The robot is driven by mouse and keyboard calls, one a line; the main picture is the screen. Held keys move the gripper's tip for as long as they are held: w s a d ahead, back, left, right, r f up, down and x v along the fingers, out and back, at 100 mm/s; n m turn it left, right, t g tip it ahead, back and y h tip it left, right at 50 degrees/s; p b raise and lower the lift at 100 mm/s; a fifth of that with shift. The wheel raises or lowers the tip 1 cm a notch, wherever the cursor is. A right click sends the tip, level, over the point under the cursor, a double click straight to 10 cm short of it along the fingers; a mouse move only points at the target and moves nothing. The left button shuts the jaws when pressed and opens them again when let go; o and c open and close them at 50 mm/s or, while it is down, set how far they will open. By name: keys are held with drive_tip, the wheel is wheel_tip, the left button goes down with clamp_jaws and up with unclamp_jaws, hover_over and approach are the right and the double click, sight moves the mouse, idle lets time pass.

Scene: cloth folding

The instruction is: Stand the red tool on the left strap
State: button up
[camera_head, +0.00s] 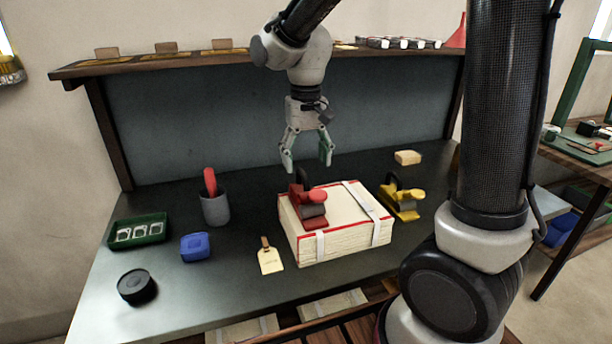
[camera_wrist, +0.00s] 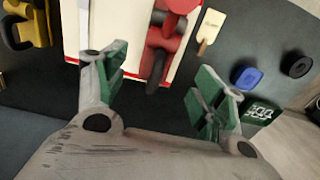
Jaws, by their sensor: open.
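The red tool (camera_head: 313,205) stands upright on top of the cream, red-edged parcel (camera_head: 350,250), toward its left side. The left strap (camera_head: 320,246) shows on the parcel's front face directly below the tool. The tool hides its top part, so exact contact cannot be told. My gripper (camera_head: 307,161) is open and empty, above and behind the red tool, pointing down. In the wrist view the red tool (camera_wrist: 163,38) lies ahead between the spread green fingertips and apart from them.
The yellow tool (camera_head: 402,197) stands right of the parcel, near the right strap (camera_head: 366,200). A grey cup (camera_head: 215,208), blue box (camera_head: 195,246), green tray (camera_head: 138,232), black round tin (camera_head: 136,286) and tag (camera_head: 270,260) are left. A tan block (camera_head: 407,157) lies behind.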

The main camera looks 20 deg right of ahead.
drive_tip(key=shift+r, duration=0.5)
drive_tip(key=shift+s+d+r, duration=0.1)
drive_tip(key=shift+d+r, duration=0.05)
drive_tip(key=s+d+r+t, duration=0.2)
drive_tip(key=s+d+r, duration=0.1)
drive_tip(key=s+d, duration=0.4)
drive_tip(key=s+d+r+t, duration=0.2)
drive_tip(key=s+d, duration=0.5)
drive_tip(key=s, duration=0.5)
drive_tip(key=shift+d+r, duration=0.3)
drive_tip(key=shift+r, duration=0.5)
